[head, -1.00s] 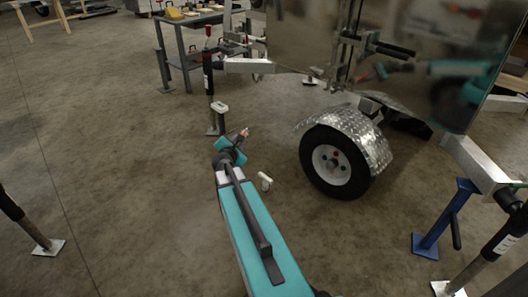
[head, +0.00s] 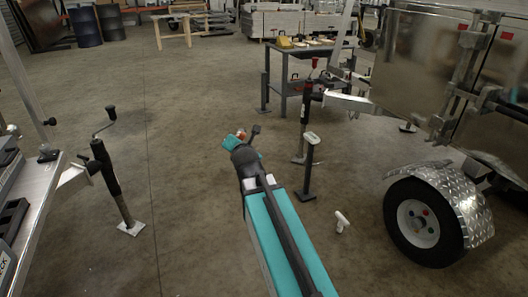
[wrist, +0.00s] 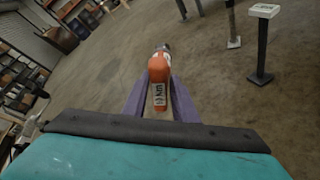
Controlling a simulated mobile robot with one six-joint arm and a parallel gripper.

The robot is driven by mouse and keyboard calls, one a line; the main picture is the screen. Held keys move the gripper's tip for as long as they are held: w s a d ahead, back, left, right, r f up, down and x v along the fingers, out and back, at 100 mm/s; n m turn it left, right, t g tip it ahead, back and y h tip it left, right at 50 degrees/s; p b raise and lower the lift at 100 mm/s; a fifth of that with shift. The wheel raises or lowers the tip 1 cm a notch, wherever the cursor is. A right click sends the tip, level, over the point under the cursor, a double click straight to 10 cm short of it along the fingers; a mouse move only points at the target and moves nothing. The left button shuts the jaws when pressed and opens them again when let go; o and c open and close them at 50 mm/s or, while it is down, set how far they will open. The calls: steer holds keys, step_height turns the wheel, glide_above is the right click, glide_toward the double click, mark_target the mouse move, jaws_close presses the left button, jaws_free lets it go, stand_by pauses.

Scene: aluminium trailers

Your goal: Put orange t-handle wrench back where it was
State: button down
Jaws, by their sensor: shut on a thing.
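My gripper (wrist: 160,103) is shut on the orange t-handle wrench (wrist: 159,82), which sits between its two fingers in the wrist view. The rest of the wrench is hidden by my arm.
A grey workbench (head: 292,89) with yellow and other items on top stands at the back. A trailer with a wheel (head: 418,223) is at right, another trailer (head: 40,190) at left with a jack (head: 118,180).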

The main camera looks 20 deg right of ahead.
steer(key=a+r+n+y, duration=0.2)
steer(key=a+r, duration=0.4)
steer(key=a, duration=0.4)
steer(key=shift+s+a+n+y, duration=0.2)
steer(key=shift+s+n+y, duration=0.1)
steer(key=shift+y, duration=0.3)
